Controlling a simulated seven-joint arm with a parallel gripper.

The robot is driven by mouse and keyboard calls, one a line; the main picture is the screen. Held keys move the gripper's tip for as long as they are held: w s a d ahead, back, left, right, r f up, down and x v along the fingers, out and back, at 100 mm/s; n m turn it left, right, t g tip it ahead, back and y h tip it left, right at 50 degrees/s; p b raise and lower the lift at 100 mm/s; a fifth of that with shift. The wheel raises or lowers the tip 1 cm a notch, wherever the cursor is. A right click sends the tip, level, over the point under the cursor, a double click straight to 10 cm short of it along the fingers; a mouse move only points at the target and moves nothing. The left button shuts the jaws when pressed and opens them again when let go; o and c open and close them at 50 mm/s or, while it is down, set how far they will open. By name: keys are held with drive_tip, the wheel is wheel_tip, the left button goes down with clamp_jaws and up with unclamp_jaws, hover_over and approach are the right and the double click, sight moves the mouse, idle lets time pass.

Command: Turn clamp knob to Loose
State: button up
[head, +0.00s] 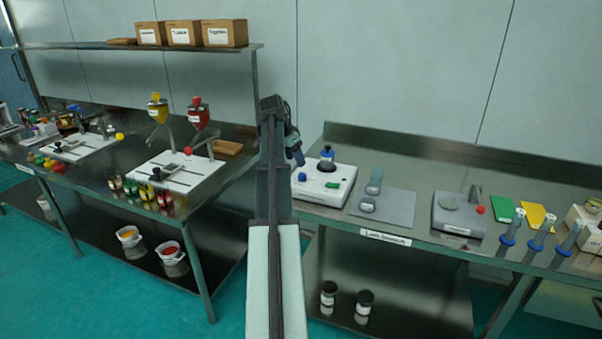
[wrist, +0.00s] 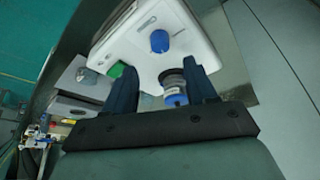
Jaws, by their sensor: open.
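The white sieve base (head: 340,172) stands at the left end of the right bench. A blue knob on a dark collar (head: 327,152) rises at its back; it also shows in the wrist view (wrist: 175,97). A second blue knob (head: 303,177) sits lower on the base, also in the wrist view (wrist: 160,41). Which one is the clamp knob, and any Loose mark, I cannot read. My gripper (head: 297,155) is open, left of the back knob. In the wrist view my fingers (wrist: 160,68) lie either side of the back knob in the picture; contact is not visible.
A green button (head: 332,185) is on the base's front. A grey mat (head: 395,208) with grey-blue round pieces lies to its right, then a grey scale-like device (head: 458,222). The wall is close behind the bench. The left bench (head: 232,170) carries funnels and bottles.

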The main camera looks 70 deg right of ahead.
sight(302, 174)
drive_tip(key=x, duration=0.8)
drive_tip(key=shift+c, duration=0.5)
drive_tip(key=c, duration=0.9)
